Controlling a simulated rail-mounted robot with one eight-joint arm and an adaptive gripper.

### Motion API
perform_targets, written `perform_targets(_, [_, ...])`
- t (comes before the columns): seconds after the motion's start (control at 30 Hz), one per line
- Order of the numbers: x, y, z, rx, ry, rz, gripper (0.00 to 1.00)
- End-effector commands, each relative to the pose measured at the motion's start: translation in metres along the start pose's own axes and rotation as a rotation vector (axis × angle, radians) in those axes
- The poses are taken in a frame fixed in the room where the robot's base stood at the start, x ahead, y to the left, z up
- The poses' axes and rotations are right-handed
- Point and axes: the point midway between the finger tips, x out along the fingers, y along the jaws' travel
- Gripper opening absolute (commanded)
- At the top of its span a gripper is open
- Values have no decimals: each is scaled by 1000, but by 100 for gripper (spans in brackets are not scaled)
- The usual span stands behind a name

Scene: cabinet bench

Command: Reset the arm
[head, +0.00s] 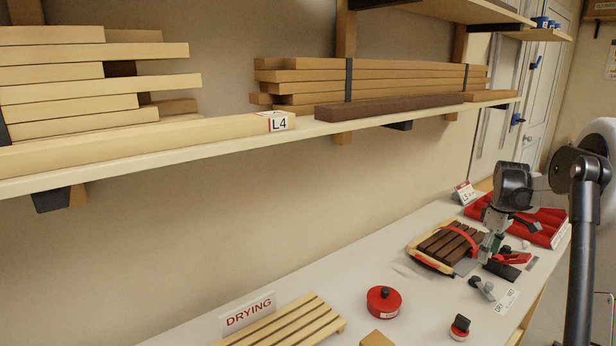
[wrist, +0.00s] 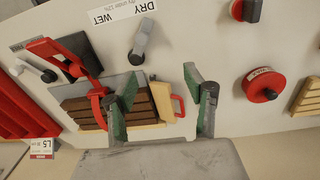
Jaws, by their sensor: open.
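My gripper (head: 489,246) hangs above the far part of the bench in the head view, by a set of dark brown slats (head: 445,243) in a pale wooden frame with a red strap. The brown slats (wrist: 85,110) lie below the left finger there, and the pale frame end with a red loop shows between the fingers. The fingertips are partly hidden in the head view, and I cannot tell their exact height.
A red bin (head: 550,226) stands behind my gripper. A red round tin (head: 384,301), a smaller red item (head: 460,327), a DRY/WET card (head: 507,301) and a slatted drying rack (head: 285,325) lie nearer. A shelf (head: 215,152) with boards overhangs the bench.

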Motion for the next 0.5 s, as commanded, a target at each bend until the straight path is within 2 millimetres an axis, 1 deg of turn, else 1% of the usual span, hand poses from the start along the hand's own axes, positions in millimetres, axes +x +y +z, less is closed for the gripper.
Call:
perform_targets(0.03, [-12, -16, -5, 10, 8, 12, 48])
perform_targets(0.2, [-47, -62, -16, 61, 42, 53, 48])
perform_targets(0.37, [-75, -107, -21, 109, 79, 88, 48])
perform_targets(0.5, [-95, -148, -21, 151, 115, 114, 48])
